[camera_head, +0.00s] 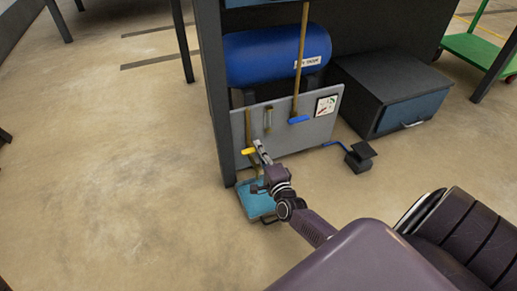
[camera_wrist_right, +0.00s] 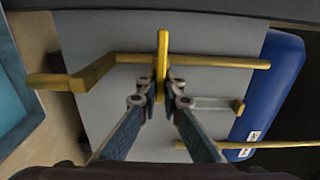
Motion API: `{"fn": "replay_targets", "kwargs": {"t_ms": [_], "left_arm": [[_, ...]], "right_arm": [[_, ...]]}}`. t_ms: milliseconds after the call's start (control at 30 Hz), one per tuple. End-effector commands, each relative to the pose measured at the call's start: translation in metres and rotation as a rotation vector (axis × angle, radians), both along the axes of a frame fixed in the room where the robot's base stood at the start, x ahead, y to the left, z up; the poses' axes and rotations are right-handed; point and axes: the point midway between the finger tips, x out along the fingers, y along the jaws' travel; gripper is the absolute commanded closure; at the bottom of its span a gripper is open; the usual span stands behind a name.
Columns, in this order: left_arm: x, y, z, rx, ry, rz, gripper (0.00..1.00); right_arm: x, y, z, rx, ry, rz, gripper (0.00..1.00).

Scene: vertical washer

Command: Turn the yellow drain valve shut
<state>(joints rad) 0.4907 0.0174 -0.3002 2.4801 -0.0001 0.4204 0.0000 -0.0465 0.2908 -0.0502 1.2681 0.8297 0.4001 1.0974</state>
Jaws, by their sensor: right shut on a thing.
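The yellow drain valve handle (camera_head: 248,151) sits on a brass pipe (camera_head: 248,125) at the left side of the grey panel (camera_head: 320,125). My right gripper (camera_head: 260,150) reaches it from the front. In the right wrist view the yellow handle (camera_wrist_right: 162,50) stands across the brass pipe (camera_wrist_right: 215,60). The fingertips of my right gripper (camera_wrist_right: 161,92) are closed on the handle's near end. My left gripper is not in view.
A blue tank (camera_head: 275,55) lies behind the panel. A blue valve handle (camera_head: 298,120) and a gauge (camera_head: 326,105) are to the right. A teal tray (camera_head: 250,207) is on the floor below. A pedal (camera_head: 359,155) and dark drawer box (camera_head: 390,90) stand right. Floor at left is clear.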

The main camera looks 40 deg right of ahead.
Motion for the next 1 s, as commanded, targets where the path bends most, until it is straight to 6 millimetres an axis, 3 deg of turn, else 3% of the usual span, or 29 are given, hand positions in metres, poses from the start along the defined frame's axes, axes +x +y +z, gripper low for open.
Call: {"fn": "replay_targets", "kwargs": {"t_ms": [200, 233, 400, 767, 1000], "left_arm": [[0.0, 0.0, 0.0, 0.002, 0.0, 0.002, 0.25], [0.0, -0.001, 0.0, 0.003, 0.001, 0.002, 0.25], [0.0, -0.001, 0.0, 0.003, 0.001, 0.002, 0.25], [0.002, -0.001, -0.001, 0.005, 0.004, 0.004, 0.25], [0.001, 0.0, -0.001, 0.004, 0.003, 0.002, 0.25]], "right_arm": [[-0.002, 0.007, -0.006, 0.007, 0.011, 0.01, 1.0], [-0.002, 0.007, -0.006, 0.007, 0.011, 0.01, 0.93], [-0.001, 0.007, -0.004, 0.005, 0.008, 0.01, 0.75], [-0.004, 0.004, -0.002, 0.002, 0.003, 0.005, 0.75], [-0.038, 0.013, -0.003, 0.003, 0.005, 0.005, 0.75]]}}
